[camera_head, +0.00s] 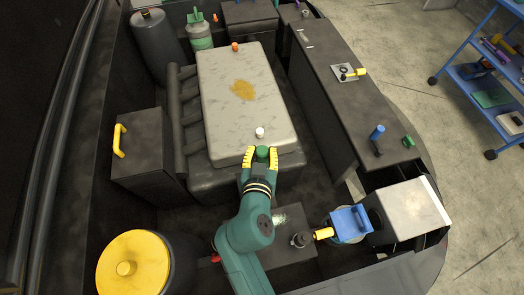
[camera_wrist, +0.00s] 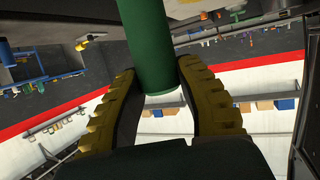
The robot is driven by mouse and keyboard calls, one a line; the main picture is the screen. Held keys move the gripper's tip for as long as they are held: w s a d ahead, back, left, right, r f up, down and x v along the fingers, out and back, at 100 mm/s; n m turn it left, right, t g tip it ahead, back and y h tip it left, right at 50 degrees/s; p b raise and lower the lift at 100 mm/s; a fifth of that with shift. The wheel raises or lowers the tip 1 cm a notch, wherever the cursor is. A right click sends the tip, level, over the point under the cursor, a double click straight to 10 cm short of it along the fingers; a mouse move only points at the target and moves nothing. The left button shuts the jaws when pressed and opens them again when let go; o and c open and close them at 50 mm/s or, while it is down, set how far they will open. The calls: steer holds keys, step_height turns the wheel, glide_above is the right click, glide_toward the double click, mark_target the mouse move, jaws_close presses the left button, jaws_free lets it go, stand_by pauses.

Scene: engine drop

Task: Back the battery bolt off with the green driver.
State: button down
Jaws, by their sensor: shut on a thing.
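My gripper (camera_head: 260,159) has yellow ridged fingers and is shut on the green driver (camera_head: 262,153), whose rounded top shows between them. In the wrist view the green driver (camera_wrist: 149,45) is a thick green cylinder between the fingers (camera_wrist: 160,100). It is over the near edge of the pale engine cover. A dark box (camera_head: 285,256), which looks like the battery, lies lower in the head view, partly behind my arm. A dark round fitting (camera_head: 299,240) stands on it beside a yellow grip. I cannot make out which part is the bolt. The driver's lower end is hidden.
The engine cover (camera_head: 240,95) carries an orange cap (camera_head: 235,47) and a white cap (camera_head: 260,132). A dark ledge (camera_head: 345,100) at the right bears a blue-handled piece (camera_head: 377,132) and a small green piece (camera_head: 408,142). A blue-lidded container (camera_head: 349,222) stands right of the dark box.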

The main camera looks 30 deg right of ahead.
steer(key=shift+f+b, duration=0.85)
steer(key=shift+f, duration=0.15)
steer(key=c, duration=1.3)
jaws_free()
jaws_close()
steer(key=shift+r, duration=0.25)
